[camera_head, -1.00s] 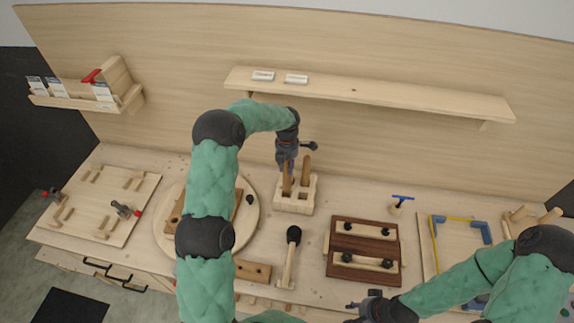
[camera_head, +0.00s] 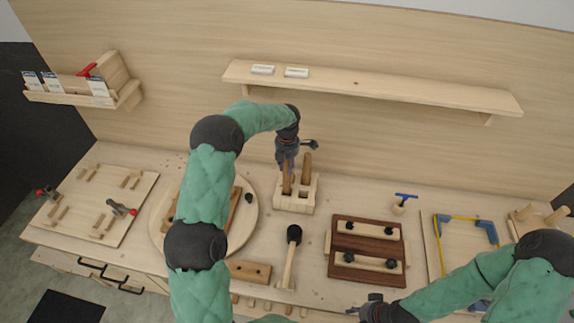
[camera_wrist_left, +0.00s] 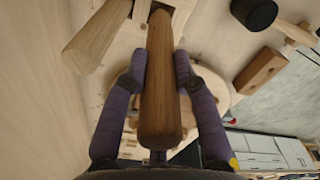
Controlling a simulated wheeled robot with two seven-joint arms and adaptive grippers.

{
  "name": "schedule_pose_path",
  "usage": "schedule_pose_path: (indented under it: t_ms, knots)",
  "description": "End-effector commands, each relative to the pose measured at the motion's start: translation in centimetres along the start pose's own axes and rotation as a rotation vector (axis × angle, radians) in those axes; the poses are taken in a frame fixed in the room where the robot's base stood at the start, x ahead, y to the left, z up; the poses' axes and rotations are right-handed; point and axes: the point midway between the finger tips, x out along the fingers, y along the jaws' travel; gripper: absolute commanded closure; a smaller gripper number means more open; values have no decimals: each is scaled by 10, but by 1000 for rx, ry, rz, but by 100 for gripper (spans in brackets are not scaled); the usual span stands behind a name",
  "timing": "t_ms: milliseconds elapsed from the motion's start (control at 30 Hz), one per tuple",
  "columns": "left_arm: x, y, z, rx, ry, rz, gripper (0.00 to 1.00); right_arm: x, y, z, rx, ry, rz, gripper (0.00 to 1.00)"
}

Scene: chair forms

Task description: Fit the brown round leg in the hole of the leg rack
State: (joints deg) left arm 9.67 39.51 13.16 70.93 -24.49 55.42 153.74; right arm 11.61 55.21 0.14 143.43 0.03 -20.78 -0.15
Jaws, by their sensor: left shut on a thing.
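The leg rack (camera_head: 296,207) is a pale wooden block with holes, standing at the back middle of the bench. My left gripper (camera_head: 287,171) is above its left part, shut on a brown round leg (camera_head: 287,184). In the left wrist view the fingers close on both sides of this leg (camera_wrist_left: 160,95), and its far end meets the rack (camera_wrist_left: 183,8) at a dark opening. How deep it sits cannot be told. A second round leg (camera_head: 306,167) stands in the rack beside it. My right gripper (camera_head: 366,308) is low at the front, partly hidden by its arm.
A round wooden board (camera_head: 160,226) lies left of the rack. A mallet (camera_head: 291,257) lies in front of it. A dark brown clamped panel (camera_head: 367,232) lies to the right. A shelf (camera_head: 375,90) hangs on the back wall above.

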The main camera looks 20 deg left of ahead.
Motion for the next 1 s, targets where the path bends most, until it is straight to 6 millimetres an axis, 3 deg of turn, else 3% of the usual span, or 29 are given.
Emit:
schedule_pose_path:
  t_ms: [567,1000]
  knots:
    - [25,0,0,1,1,0,100,4,2,0,0,0,0,60]
    - [44,0,0,0,-1,1,100,20,7,-1,0,0,0,60]
